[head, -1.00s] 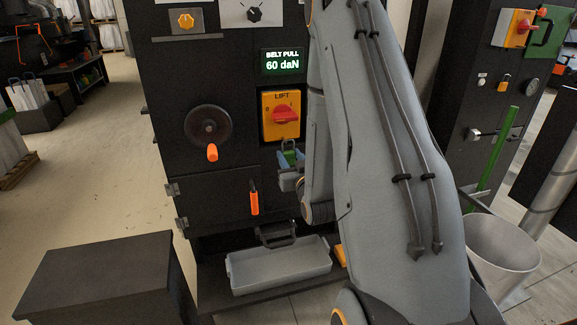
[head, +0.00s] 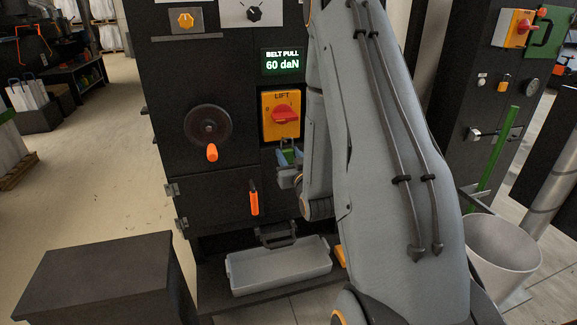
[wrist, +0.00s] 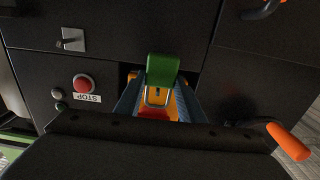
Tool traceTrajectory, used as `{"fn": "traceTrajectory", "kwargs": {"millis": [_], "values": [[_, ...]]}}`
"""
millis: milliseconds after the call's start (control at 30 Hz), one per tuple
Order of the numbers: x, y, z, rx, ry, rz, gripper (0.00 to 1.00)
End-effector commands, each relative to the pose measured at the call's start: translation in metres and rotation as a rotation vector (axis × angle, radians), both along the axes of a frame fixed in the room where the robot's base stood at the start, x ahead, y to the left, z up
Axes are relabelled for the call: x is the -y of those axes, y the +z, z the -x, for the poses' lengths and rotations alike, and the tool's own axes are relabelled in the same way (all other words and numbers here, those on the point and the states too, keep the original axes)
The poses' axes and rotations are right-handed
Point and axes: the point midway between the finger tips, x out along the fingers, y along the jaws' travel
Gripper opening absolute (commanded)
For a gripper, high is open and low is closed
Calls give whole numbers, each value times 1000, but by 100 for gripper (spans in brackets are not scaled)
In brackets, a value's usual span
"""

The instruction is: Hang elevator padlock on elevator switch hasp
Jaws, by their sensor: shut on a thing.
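The elevator switch (head: 281,115), an orange plate marked LIFT with a red handle, is on the dark cabinet front. Part of its orange and red shows behind the padlock in the wrist view. The green padlock (wrist: 162,69) is between my gripper's fingers (wrist: 158,98), its metal shackle pointing toward the switch. My gripper (head: 287,160) is shut on the padlock (head: 287,157) just below the switch plate in the head view. The hasp cannot be made out, and I cannot tell whether the shackle touches it. My arm hides the area right of the switch.
A handwheel (head: 208,127) with an orange knob and an orange-handled latch (head: 254,198) are left of my gripper. A grey tray (head: 279,270) sits below. A red STOP button (wrist: 86,87) shows in the wrist view. A pale bin (head: 503,252) stands at the right.

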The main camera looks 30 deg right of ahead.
Motion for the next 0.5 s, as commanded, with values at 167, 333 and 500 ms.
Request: {"fn": "traceTrajectory", "kwargs": {"millis": [167, 333, 500], "values": [[0, 0, -2, 1, 0, 0, 11], [1, 0, -5, 2, 0, 0, 11], [2, -1, -9, 1, 0, 0, 11]]}}
